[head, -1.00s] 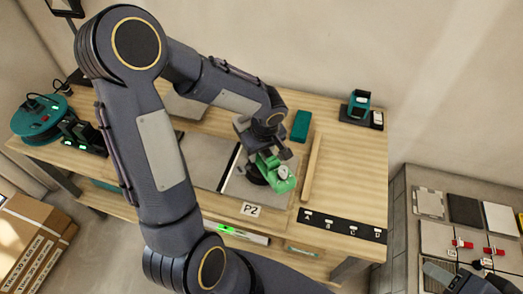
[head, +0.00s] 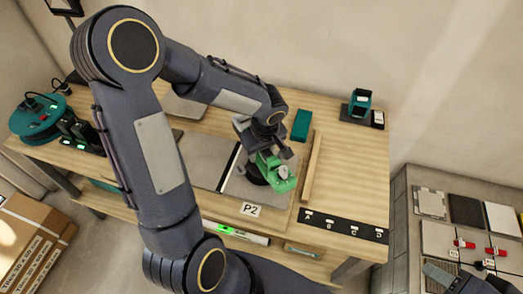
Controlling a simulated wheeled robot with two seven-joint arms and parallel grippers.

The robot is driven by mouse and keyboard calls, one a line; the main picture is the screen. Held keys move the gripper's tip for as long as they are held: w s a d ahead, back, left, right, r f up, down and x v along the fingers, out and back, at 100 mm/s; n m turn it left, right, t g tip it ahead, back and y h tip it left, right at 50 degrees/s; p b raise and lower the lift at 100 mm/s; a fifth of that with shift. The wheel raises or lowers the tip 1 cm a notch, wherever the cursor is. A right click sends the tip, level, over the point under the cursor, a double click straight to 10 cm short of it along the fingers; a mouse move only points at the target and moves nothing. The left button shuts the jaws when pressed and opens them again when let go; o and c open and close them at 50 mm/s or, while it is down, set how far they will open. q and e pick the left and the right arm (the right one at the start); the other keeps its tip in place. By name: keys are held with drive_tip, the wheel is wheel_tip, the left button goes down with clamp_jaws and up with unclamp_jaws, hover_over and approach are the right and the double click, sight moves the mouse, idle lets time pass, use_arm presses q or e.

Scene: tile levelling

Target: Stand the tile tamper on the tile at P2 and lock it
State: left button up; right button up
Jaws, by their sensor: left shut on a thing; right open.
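The green tile tamper (head: 281,180) stands on the grey tile (head: 241,190) behind the white P2 label (head: 251,210). Its dark foot is at the tile's surface; whether it presses fully flat I cannot tell. My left gripper (head: 268,152) comes down from above and is shut on the tamper. The gripper and wrist hide part of the tamper's upper side. My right gripper (head: 452,275) is at the lower right corner, partly cut off, open and away from the tamper, close to the side bench.
A wooden batten (head: 312,167) lies right of the tile. A black strip marked A to D (head: 345,226) lies at the table's front right. A teal block (head: 301,125) and a teal holder (head: 360,102) stand behind. A side bench (head: 427,240) holds several tile samples and red-handled items.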

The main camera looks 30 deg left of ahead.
use_arm(q)
drive_tip(key=shift+f+b, duration=0.6)
drive_tip(key=shift+b, duration=0.55)
idle(1.0)
drive_tip(key=o, duration=1.1)
drive_tip(key=shift+o, duration=0.4)
drive_tip(key=r, duration=0.5)
drive_tip(key=d+r, duration=0.1)
drive_tip(key=r, duration=0.1)
drive_tip(key=shift+s+r, duration=0.3)
drive_tip(key=shift+r, duration=0.1)
